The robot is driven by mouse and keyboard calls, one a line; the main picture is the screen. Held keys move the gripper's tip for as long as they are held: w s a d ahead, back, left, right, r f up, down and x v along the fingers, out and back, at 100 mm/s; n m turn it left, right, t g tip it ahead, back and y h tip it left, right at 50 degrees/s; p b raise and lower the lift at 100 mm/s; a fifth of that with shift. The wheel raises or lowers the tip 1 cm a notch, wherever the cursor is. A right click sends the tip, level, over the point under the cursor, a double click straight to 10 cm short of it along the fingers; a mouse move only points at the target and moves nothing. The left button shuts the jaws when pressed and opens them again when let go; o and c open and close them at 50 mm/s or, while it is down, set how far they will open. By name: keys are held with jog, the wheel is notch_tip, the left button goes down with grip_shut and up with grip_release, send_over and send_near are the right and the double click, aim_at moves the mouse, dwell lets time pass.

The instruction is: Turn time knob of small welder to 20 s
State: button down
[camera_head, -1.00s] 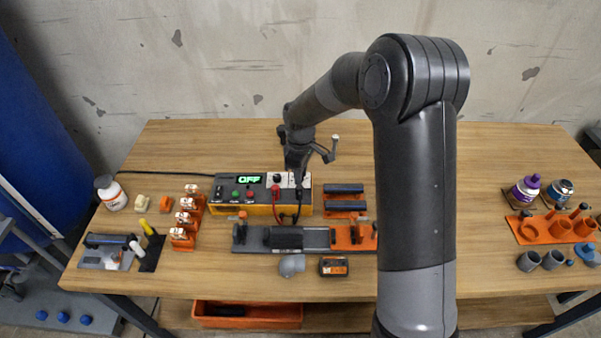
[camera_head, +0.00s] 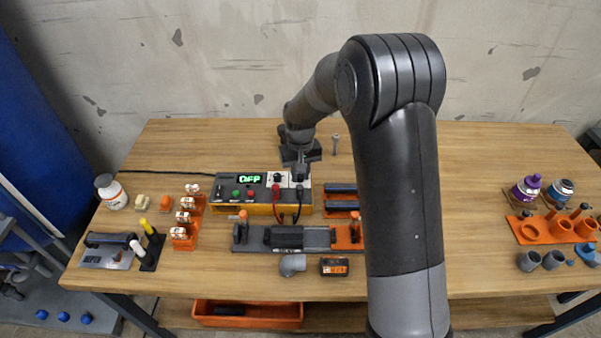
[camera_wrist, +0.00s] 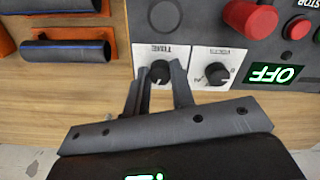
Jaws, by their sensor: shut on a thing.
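The small welder (camera_head: 228,196) is a dark-topped box with a yellow base at the left-middle of the bench. Its green display (camera_head: 248,179) reads OFF and also shows upside down in the wrist view (camera_wrist: 272,73). The black time knob (camera_wrist: 160,71) sits on a white plate labelled TIME. My gripper (camera_wrist: 159,84) has one finger on each side of this knob and is shut on it. In the head view my gripper (camera_head: 299,174) is over the welder's right end. The knob's scale is largely hidden by the fingers, so its setting cannot be read.
A second black knob (camera_wrist: 216,73) on a white plate sits close beside my fingers. A red plug (camera_wrist: 252,20) and red button (camera_wrist: 298,27) are farther along the panel. Blue-black bars in an orange holder (camera_wrist: 66,54) lie beside the welder.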

aim_at(300, 176)
jog(key=shift+m, duration=0.9)
jog(key=c, duration=1.2)
grip_release()
jog(key=shift+c, duration=0.2)
jog(key=shift+r, duration=0.15)
notch_tip(300, 176, up, 10)
jog(key=shift+r, duration=0.25)
